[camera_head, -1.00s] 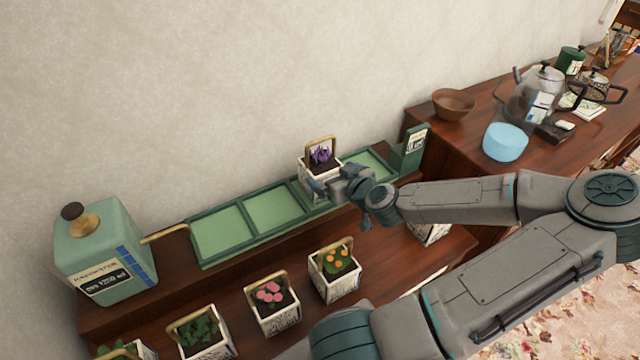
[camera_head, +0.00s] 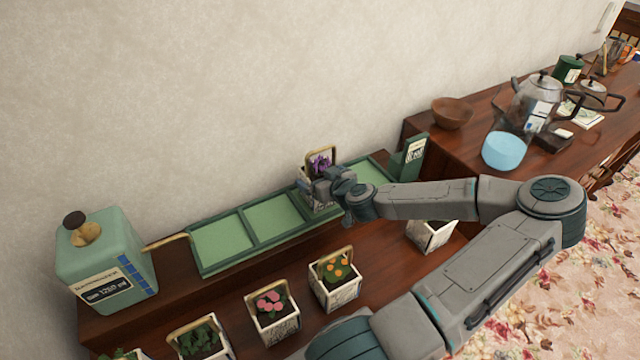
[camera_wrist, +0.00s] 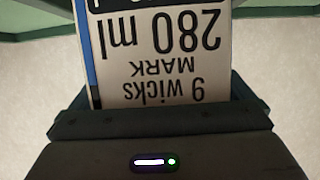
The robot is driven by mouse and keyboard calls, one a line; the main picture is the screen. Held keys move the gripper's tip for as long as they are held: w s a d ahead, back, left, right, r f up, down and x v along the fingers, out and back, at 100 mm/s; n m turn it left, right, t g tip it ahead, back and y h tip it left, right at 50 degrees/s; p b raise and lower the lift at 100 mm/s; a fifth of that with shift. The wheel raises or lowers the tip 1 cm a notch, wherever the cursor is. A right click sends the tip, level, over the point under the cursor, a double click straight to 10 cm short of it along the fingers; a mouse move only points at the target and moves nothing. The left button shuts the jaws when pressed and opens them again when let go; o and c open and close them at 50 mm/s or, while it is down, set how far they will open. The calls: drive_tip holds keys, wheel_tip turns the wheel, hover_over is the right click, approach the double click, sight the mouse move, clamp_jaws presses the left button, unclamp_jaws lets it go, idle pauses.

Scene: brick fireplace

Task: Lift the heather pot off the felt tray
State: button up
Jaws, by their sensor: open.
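The heather pot (camera_head: 320,162), a small white printed planter with purple flowers and a tan handle, stands in a compartment of the green felt tray (camera_head: 272,217), right of two empty compartments. My gripper (camera_head: 322,188) is open at the pot's front and hides much of its lower part. In the wrist view, a white printed panel (camera_wrist: 165,55), apparently the pot's side, shows upside down and very close, between the dark gripper parts. I cannot tell whether the fingers touch it.
A green rainwater canister (camera_head: 105,258) with a spout stands at the tray's left end. An orange-flowered pot (camera_head: 336,278), a pink-flowered pot (camera_head: 272,312) and other planters line the front. A green upright box (camera_head: 411,157) stands at the tray's right end.

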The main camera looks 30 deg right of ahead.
drive_tip(key=c, duration=1.2)
drive_tip(key=shift+r, duration=0.1)
drive_tip(key=shift+c, duration=0.9)
drive_tip(key=shift+r, duration=0.1)
